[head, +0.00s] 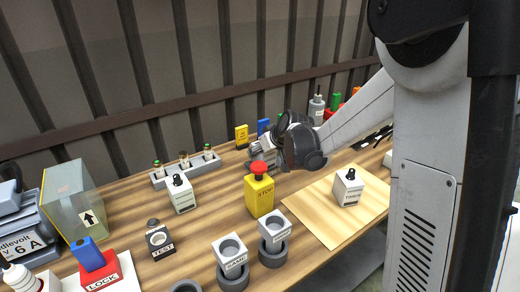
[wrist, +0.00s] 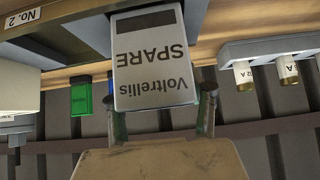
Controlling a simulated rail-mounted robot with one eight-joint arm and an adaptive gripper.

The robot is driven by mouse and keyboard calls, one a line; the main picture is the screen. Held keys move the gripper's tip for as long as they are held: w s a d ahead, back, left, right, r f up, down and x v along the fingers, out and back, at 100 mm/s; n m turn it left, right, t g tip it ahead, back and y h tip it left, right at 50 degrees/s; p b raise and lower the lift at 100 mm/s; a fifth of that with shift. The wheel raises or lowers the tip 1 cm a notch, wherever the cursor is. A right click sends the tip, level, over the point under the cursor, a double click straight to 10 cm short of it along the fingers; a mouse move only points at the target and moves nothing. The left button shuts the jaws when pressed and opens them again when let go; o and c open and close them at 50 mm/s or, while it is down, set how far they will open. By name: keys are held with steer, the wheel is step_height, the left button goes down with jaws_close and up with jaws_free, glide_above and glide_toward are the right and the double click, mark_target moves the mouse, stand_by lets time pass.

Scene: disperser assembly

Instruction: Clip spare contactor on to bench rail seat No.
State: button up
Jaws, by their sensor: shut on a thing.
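The spare contactor (wrist: 152,65) is a pale grey block marked "Voltrellis SPARE", appearing upside down in the wrist view. My gripper (wrist: 162,108) is shut on it, with one finger at each side. The contactor's far end meets or overlaps a dark grey bench rail part (wrist: 88,22); I cannot tell whether it is seated. A "No. 2" label (wrist: 22,17) shows on the bench fitting at upper left. In the head view my gripper (head: 262,156) is low over the back of the bench, behind the yellow STOP box; the contactor cannot be made out there.
The yellow STOP box (head: 259,195) with a red button stands just in front of my gripper. A rack of small fuses (head: 186,168) is to its left. A TIMER block (head: 347,188) sits on a light board (head: 322,218) at right. Blue and yellow blocks stand behind.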

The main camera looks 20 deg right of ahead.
steer(key=shift+f+b, duration=0.5)
steer(key=shift+f, duration=0.15)
steer(key=o, duration=1.5)
steer(key=shift+v, duration=6)
steer(key=shift+d+r, duration=0.1)
